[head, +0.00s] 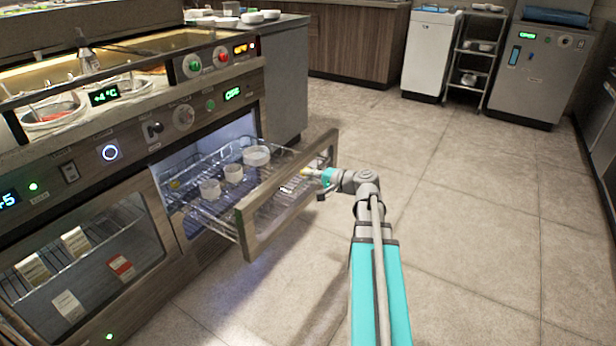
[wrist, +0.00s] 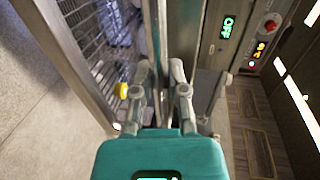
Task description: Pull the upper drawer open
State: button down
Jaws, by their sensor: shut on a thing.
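The upper drawer (head: 250,222) stands far out from the counter in the head view. It has a framed glass front and a wire basket with several white cups (head: 256,156) inside. My gripper (head: 316,186) is at the outer side of the drawer front. In the wrist view its two fingers (wrist: 159,88) are closed on either side of a narrow upright metal bar (wrist: 157,45), which looks like the drawer's handle. The exact contact at the fingertips is partly hidden in the head view.
A closed glass-fronted compartment (head: 85,260) with packages is left of the drawer. Sauce wells (head: 50,110) sit on the counter above. The tiled floor (head: 460,210) to the right is clear. A white cabinet (head: 428,55), a rack and a grey appliance (head: 540,75) stand at the back.

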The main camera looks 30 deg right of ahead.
jog(key=c, duration=0.6)
grip_release()
jog(key=shift+w, duration=0.1)
jog(key=shift+c, duration=0.2)
